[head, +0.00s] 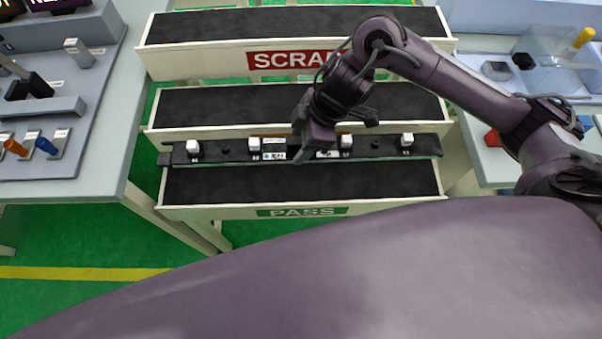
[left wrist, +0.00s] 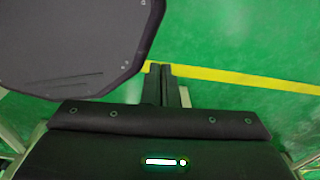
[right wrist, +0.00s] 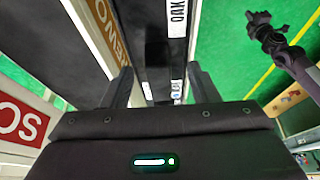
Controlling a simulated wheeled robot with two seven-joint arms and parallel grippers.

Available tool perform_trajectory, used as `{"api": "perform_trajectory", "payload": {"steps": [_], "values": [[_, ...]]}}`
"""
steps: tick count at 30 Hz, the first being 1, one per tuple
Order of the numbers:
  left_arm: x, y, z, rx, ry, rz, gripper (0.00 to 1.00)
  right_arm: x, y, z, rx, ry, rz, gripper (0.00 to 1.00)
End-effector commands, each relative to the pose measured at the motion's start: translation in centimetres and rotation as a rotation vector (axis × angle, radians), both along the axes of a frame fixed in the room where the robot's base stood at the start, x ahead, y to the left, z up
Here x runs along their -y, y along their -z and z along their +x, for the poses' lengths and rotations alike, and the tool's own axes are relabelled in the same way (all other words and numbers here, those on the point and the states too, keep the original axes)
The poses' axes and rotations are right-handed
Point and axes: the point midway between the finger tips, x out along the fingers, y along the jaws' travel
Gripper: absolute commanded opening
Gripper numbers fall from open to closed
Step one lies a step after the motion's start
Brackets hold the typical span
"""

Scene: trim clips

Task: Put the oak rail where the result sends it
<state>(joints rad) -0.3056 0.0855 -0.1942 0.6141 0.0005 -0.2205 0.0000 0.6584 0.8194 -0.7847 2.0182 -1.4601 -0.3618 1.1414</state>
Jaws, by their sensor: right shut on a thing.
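The oak rail (head: 222,152) is a long dark bar with several white clips on it. It lies level across the head view, over the border between the middle bin and the PASS bin (head: 225,212). My right gripper (head: 314,152) is shut on it near its middle. In the right wrist view the rail (right wrist: 160,55), with an OAK label, runs between the fingers. The SCRAP bin (head: 200,63) is at the back. The middle bin (head: 200,133) has an orange sign, mostly hidden by the rail. My left gripper (left wrist: 160,85) is shut and empty over green floor.
A left table (head: 105,150) holds a grey fixture board (head: 60,165) with blue and orange parts. A right table (head: 490,165) carries a red part and a clear box. The visible floors of the bins look empty and dark.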

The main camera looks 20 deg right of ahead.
Motion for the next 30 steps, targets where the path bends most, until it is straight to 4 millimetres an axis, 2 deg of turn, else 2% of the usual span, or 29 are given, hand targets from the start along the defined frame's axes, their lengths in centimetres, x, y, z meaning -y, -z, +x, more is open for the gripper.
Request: {"api": "perform_trajectory", "payload": {"steps": [1,6,9,17,24,30], "values": [[0.1,1.1,0.1,0.001,0.001,-0.001,0.00,-0.1,2.2,-0.2,-0.007,0.003,0.004,0.22],[0.4,2.9,0.6,0.009,0.005,-0.006,0.00,-0.1,6.7,-0.2,-0.007,0.004,0.004,0.22],[0.8,3.6,0.9,0.014,0.006,-0.010,0.00,-0.1,8.6,-0.1,-0.004,0.003,0.003,0.22],[1.0,3.9,1.0,0.016,0.006,-0.012,0.00,0.0,10.8,0.0,-0.002,0.001,0.000,0.22],[0.9,4.6,0.9,0.015,0.006,-0.012,0.00,0.0,14.2,0.0,-0.001,0.002,0.000,0.22],[0.8,4.6,0.9,0.013,0.004,-0.011,0.00,0.0,14.5,0.1,0.002,0.002,0.001,0.22]]}}
